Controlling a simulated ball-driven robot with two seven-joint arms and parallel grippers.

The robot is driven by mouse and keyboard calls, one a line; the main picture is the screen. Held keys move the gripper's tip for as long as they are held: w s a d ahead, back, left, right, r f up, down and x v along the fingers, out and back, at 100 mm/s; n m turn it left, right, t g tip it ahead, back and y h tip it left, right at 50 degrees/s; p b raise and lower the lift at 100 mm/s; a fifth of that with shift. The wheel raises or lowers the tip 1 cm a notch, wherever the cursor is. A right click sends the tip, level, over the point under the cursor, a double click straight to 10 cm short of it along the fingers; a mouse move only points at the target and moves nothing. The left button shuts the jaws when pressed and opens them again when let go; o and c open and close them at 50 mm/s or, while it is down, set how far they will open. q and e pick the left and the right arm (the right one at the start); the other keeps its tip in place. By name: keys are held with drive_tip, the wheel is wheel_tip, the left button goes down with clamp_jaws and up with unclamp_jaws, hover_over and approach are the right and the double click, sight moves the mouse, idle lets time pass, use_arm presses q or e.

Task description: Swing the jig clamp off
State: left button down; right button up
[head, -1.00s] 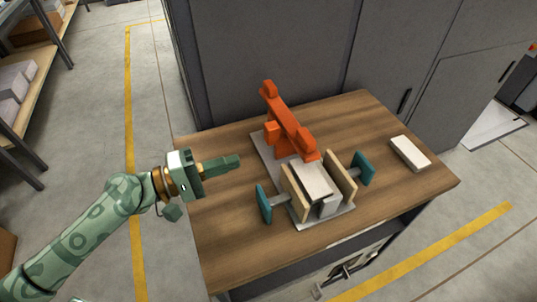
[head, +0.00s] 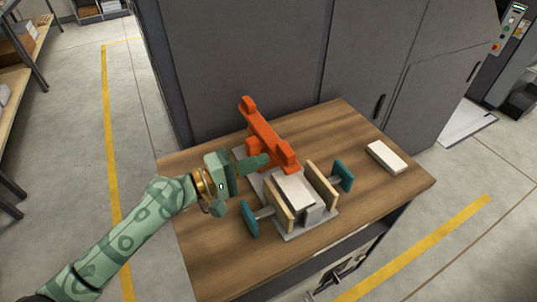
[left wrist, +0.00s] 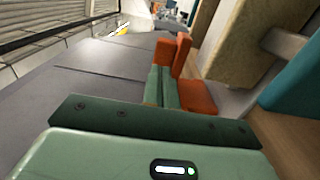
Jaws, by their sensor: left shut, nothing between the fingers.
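The orange jig clamp (head: 262,128) stands at the back of the jig on the wooden table. Its long arm slopes down towards the pale block (head: 296,188) between the jig's two wooden plates. My left gripper (head: 266,160) is shut and empty, its fingers pointing right at the clamp's left side, near its lower orange bracket. In the left wrist view the green fingers (left wrist: 161,88) lie right beside the orange clamp (left wrist: 194,93); I cannot tell whether they touch. My right gripper is not in view.
The jig has a teal knob (head: 249,219) at left and another (head: 342,176) at right, on a grey base plate (head: 325,224). A loose pale block (head: 387,156) lies on the table's right. Dark grey cabinets (head: 250,55) stand behind. The table's left front is bare.

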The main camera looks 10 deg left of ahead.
sight(282, 155)
use_arm(q)
drive_tip(key=x, duration=0.2)
drive_tip(key=shift+w+d, duration=0.25)
drive_tip(key=shift+d, duration=0.05)
drive_tip(key=shift+w+d, duration=0.1)
drive_tip(key=shift+d, duration=0.05)
drive_tip(key=shift+x, duration=1.05)
drive_tip(key=shift+s+d, duration=0.1)
drive_tip(key=shift+s, duration=0.15)
